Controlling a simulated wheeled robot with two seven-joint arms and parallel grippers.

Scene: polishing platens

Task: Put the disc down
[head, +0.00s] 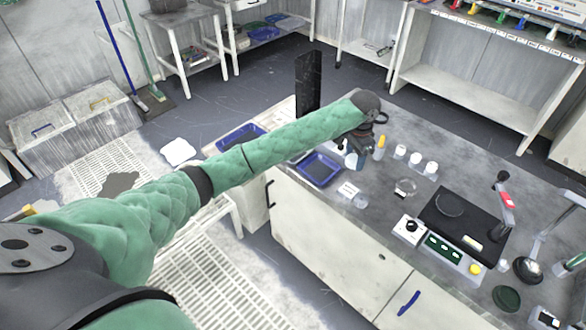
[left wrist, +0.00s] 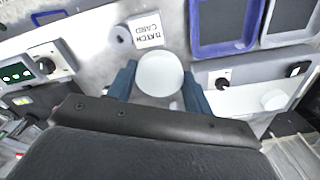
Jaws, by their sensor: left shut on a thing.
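My left gripper (head: 355,152) hangs over the bench, right of the near blue tray. In the left wrist view its two blue fingers (left wrist: 158,82) are shut on a pale round disc (left wrist: 160,72), whose flat face shows. The disc appears above the bench, close to a white batch card (left wrist: 147,30). The arm and gripper mostly hide the disc in the head view. The card (head: 348,190) lies on the bench below the gripper, with a small clear round piece (head: 361,202) beside it. My right gripper is not in view.
A blue tray (head: 318,169) stands at the bench's left end. White-capped jars (head: 415,158) and a yellow-topped bottle (head: 380,143) stand behind. A glass dish (head: 404,187) and a black polishing machine (head: 465,221) are to the right. Some grey bench top lies bare between them.

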